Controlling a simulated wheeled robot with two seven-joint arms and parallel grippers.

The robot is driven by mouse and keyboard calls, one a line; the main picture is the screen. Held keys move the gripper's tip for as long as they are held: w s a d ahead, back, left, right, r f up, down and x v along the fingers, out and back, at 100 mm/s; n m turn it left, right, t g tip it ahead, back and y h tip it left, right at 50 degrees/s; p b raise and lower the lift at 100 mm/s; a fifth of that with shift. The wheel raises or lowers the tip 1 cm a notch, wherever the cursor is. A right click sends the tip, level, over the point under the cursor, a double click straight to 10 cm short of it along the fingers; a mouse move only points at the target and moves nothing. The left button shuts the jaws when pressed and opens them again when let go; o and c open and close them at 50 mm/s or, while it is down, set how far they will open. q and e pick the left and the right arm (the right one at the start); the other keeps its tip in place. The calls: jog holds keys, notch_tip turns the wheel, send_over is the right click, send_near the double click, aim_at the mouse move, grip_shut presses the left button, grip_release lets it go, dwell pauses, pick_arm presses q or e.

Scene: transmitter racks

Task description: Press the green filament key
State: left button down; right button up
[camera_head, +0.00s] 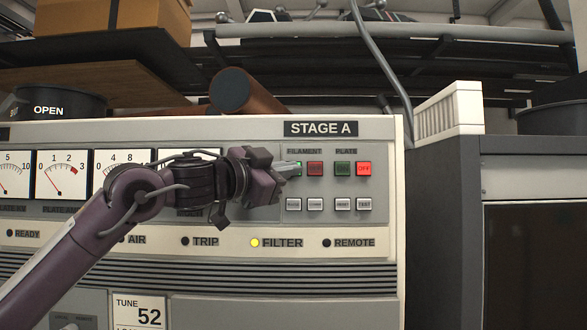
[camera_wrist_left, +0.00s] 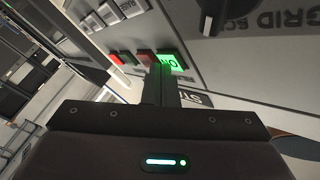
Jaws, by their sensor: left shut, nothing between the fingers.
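The green filament key (camera_wrist_left: 173,58) is lit and marked ON in the left wrist view. In the head view it is mostly hidden behind my fingertips, under the FILAMENT label on the STAGE A panel. My left gripper (camera_head: 292,169) is shut and empty, its fingers pointing at the panel. In the left wrist view the shut fingers (camera_wrist_left: 161,78) reach the near edge of the green key, beside the darker red filament key (camera_wrist_left: 146,58). I cannot tell whether the tips touch the key. My right gripper is not in view.
To the right are the dark green plate key (camera_head: 342,169) and lit red plate key (camera_head: 364,169). Several white keys (camera_head: 315,204) sit below. The FILTER lamp (camera_head: 255,242) glows yellow. A grey cabinet (camera_head: 445,230) stands to the right; meters (camera_head: 62,175) are at the left.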

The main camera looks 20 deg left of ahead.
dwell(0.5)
pick_arm(q)
jog(key=shift+s+d+f+b, duration=0.1)
jog(key=shift+s+b, duration=0.15)
jog(key=shift+b, duration=0.05)
jog(key=shift+s+d, duration=0.1)
jog(key=shift+s, duration=0.3)
jog(key=shift+s, duration=0.1)
jog(key=s+b, duration=0.1)
jog(key=s, duration=0.1)
jog(key=s+d+b, duration=0.1)
jog(key=s, duration=0.1)
jog(key=shift+s+d, duration=0.2)
jog(key=shift+s, duration=0.1)
dwell(0.5)
